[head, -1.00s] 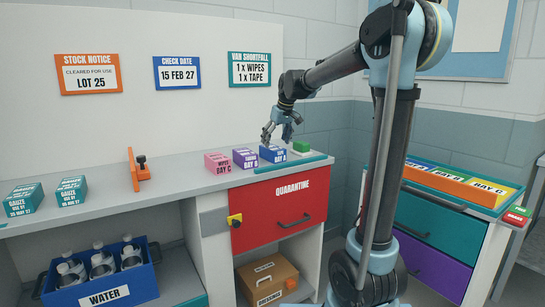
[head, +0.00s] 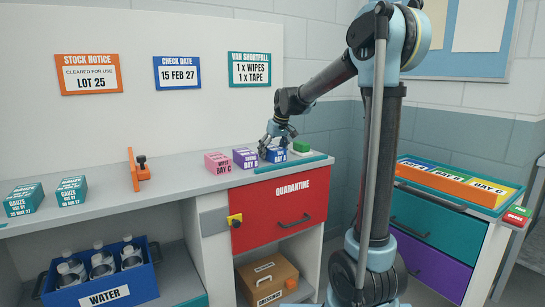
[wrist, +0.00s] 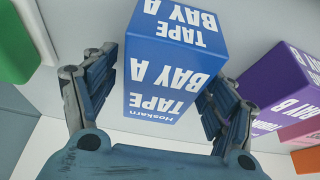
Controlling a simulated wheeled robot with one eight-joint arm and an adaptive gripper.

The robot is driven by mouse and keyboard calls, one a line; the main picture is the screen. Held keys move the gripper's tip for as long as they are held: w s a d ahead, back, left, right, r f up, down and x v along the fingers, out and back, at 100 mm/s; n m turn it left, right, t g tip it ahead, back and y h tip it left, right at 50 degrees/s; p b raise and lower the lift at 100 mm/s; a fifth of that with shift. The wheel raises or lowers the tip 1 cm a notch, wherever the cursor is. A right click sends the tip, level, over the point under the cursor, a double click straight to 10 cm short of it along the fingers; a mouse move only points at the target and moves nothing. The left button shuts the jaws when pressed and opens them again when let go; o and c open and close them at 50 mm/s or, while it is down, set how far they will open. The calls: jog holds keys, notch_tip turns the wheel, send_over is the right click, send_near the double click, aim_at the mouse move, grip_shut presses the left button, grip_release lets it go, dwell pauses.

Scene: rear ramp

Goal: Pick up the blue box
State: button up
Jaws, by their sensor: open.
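The blue box (head: 277,155), labelled TAPE BAY A, sits on the grey counter above the red QUARANTINE drawer. In the wrist view the blue box (wrist: 168,72) stands between the two fingers of my gripper (wrist: 160,100). My gripper (head: 275,146) is lowered over the box in the head view and hides part of it. The fingers are open, one on each side of the box. A gap shows beside the left finger; contact on the right side is hard to tell.
A purple box (head: 245,158) stands close left of the blue box, with a pink box (head: 217,163) beyond it. A green block (head: 301,146) lies just right, by a teal strip (head: 290,162). An orange stand (head: 138,170) is further left on the counter.

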jog(key=shift+f, duration=0.25)
dwell(0.3)
jog(key=c, duration=1.3)
